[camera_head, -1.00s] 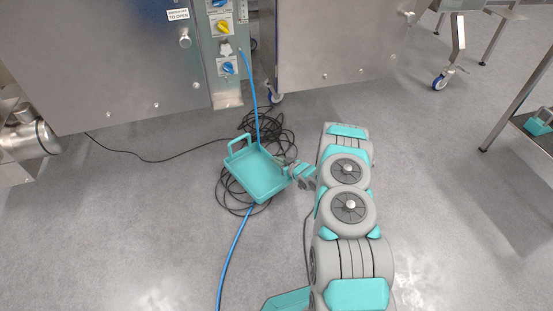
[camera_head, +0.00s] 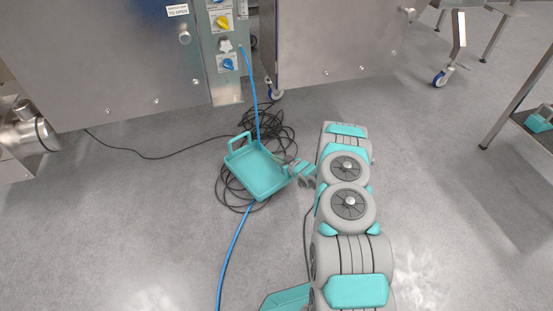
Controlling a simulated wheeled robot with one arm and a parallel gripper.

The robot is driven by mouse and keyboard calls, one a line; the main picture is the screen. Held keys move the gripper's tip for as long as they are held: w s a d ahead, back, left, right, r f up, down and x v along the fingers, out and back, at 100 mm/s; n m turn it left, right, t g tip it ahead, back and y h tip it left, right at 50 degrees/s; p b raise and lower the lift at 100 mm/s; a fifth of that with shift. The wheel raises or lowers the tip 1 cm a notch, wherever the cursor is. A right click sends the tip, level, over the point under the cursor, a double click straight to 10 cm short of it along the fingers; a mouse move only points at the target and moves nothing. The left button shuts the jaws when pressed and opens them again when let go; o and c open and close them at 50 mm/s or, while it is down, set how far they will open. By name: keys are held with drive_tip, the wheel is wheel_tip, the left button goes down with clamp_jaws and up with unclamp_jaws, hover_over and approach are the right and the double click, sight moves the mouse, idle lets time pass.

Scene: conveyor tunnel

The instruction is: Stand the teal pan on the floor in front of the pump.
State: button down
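The teal pan (camera_head: 258,174), a shallow rectangular tray with a raised loop handle at its far left end, is right side up at the middle of the view, over a tangle of black cable. I cannot tell whether it rests on the floor or hangs just above it. My gripper (camera_head: 297,171) is at the pan's right edge, at the end of my grey and teal arm. Its fingers are small and partly hidden, so its grip on the pan is unclear. A steel cylindrical unit (camera_head: 28,137) at the left edge may be the pump.
Steel cabinets (camera_head: 110,65) stand behind, with a switch panel (camera_head: 224,50) between them. Black cable (camera_head: 275,132) and a blue hose (camera_head: 235,240) lie around the pan. A steel table (camera_head: 520,118) stands at right. Floor at lower left is clear.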

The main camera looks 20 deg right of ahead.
drive_tip(key=c, duration=1)
unclamp_jaws()
drive_tip(key=shift+f, duration=0.1)
drive_tip(key=shift+o, duration=0.2)
drive_tip(key=shift+s, duration=0.1)
